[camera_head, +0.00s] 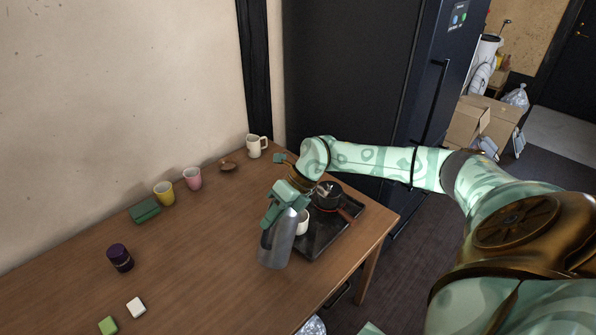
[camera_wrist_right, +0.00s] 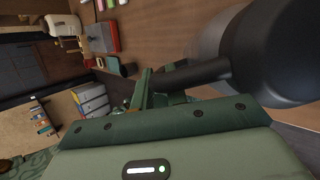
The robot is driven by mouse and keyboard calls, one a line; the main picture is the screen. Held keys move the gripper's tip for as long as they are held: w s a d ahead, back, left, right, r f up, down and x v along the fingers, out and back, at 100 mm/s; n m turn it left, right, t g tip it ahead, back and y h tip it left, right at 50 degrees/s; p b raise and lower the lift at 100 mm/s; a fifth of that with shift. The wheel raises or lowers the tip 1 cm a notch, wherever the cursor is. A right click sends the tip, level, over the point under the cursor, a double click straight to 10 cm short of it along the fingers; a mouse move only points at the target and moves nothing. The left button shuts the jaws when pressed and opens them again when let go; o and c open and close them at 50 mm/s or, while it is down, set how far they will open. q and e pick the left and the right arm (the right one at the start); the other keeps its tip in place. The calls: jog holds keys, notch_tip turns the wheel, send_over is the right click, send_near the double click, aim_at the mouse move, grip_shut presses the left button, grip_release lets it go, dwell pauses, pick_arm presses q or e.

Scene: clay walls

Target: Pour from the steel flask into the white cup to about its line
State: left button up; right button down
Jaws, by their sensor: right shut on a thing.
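The steel flask (camera_head: 275,244) is in my right gripper (camera_head: 286,200), which is shut on its dark handle. In the right wrist view the handle (camera_wrist_right: 190,75) lies between the fingers (camera_wrist_right: 150,88), beside the flask's big dark body (camera_wrist_right: 285,50). The flask is nearly upright, its top leaning a little right in the head view; I cannot tell whether its base touches the table. A white cup (camera_head: 303,223) stands just behind and right of it, partly hidden by flask and gripper; its line and contents do not show. My left gripper is out of view.
The cup is at a dark tray (camera_head: 318,246), with a dark pot (camera_head: 328,196) behind. A white mug (camera_head: 256,147), brown dish (camera_head: 228,166), pink cup (camera_head: 193,179), yellow cup (camera_head: 164,194) and green box (camera_head: 145,211) line the wall side. A purple jar (camera_head: 120,258) stands left. The table's middle is clear.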

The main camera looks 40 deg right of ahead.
jog(key=shift+w+r, duration=0.1)
jog(key=shift+d+y+b, duration=0.15)
jog(key=shift+y+b, duration=0.15)
jog(key=shift+b, duration=0.2)
jog(key=shift+d+y+b, duration=0.1)
jog(key=shift+y+b, duration=0.2)
jog(key=shift+b, duration=0.15)
jog(key=shift+w, duration=0.1)
jog(key=shift+r, duration=0.15)
